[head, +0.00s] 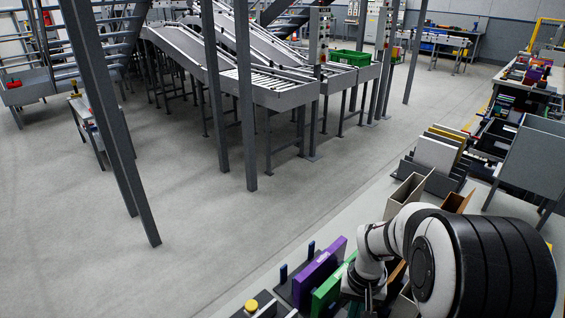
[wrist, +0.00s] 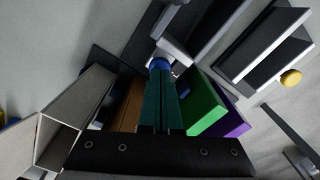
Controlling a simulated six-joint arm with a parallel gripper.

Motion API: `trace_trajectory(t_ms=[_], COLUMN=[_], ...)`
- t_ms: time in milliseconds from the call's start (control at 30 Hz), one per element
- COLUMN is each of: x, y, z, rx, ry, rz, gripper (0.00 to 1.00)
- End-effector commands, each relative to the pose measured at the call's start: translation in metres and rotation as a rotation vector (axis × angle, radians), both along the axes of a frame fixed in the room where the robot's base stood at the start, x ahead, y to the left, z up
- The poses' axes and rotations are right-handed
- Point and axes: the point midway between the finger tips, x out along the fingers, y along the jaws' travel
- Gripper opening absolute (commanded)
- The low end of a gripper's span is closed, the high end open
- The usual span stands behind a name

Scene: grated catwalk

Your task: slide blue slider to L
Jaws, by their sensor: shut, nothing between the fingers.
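My gripper (wrist: 160,100) shows in the wrist view as two teal fingers pressed together, with nothing held between them. A small round blue part (wrist: 158,64), which may be the blue slider's knob, sits at the fingertips beside a grey bracket (wrist: 174,50). I cannot tell whether the fingers touch it. In the head view my gripper is at the bottom, mostly hidden below my white arm. I cannot make out the slider's track or an L mark in either view.
A purple panel (head: 318,268) and a green panel (head: 327,291) stand upright left of my arm; both show in the wrist view. Small dark-blue posts (head: 283,273) and a yellow knob (head: 251,306) are nearby. Open boxes (head: 405,190) stand behind the arm.

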Motion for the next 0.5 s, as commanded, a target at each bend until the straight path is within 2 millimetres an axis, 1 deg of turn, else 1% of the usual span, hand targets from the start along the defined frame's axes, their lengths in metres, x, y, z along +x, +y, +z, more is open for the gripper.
trace_trajectory(t_ms=[500], x=[0.0001], y=[0.0], z=[-0.0098], rx=[0.0], ry=[0.0], rz=[0.0], gripper=[0.0])
